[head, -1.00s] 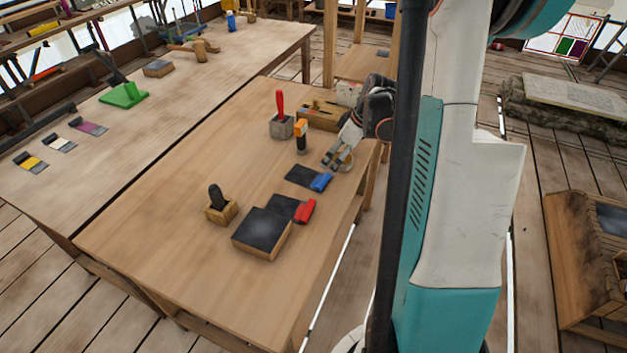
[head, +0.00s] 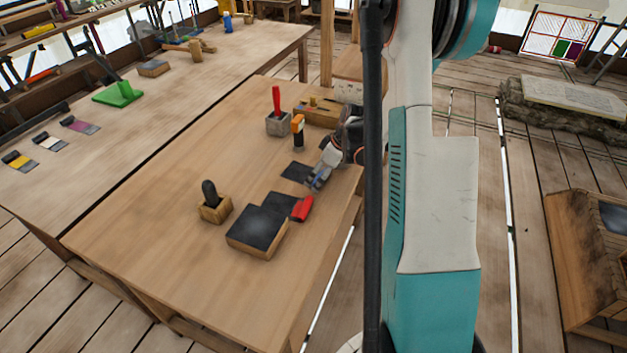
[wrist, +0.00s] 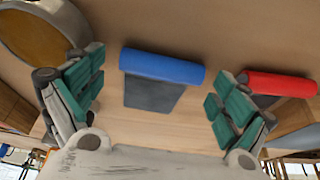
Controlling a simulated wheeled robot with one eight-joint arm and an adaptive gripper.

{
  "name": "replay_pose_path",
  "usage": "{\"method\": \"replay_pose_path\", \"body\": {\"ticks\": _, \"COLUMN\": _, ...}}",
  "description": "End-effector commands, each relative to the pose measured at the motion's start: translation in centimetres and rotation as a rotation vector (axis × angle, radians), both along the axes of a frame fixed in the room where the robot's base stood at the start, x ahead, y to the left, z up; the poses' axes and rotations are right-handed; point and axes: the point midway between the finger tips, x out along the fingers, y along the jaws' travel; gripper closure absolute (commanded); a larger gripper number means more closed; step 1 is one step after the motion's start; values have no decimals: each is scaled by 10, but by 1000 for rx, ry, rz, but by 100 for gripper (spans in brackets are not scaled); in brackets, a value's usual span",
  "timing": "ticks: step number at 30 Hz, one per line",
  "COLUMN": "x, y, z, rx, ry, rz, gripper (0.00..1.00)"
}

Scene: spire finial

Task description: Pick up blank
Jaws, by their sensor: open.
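No label shows which thing is the blank. My gripper (wrist: 157,100) is open, its green-padded fingers well apart. A dark flat piece (wrist: 154,94) with a blue rounded edge (wrist: 162,68) lies on the table between and beyond the fingers in the wrist view. Neither finger visibly touches it. In the head view my gripper (head: 318,178) is over its blue end and partly hides it, while its dark part (head: 297,172) shows to the left. A similar piece with a red end (head: 302,208) lies nearer the camera. It shows at the right of the wrist view (wrist: 280,84).
A round dish with a grey rim (wrist: 85,22) is close to the left finger in the wrist view. A dark-topped block (head: 257,231), a block with a black knob (head: 214,203), an orange-topped tool (head: 298,132) and a red-handled tool (head: 277,104) stand around. The table's front left is clear.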

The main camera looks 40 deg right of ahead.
Motion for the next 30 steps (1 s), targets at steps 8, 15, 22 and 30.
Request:
{"method": "replay_pose_path", "body": {"ticks": 8, "x": 1, "y": 0, "z": -1, "rx": 0, "ry": 0, "rz": 0, "gripper": 17}}
{"method": "replay_pose_path", "body": {"ticks": 15, "x": 1, "y": 0, "z": -1, "rx": 0, "ry": 0, "rz": 0, "gripper": 63}}
{"method": "replay_pose_path", "body": {"ticks": 22, "x": 1, "y": 0, "z": -1, "rx": 0, "ry": 0, "rz": 0, "gripper": 63}}
{"method": "replay_pose_path", "body": {"ticks": 30, "x": 1, "y": 0, "z": 13, "rx": 0, "ry": 0, "rz": 0, "gripper": 63}}
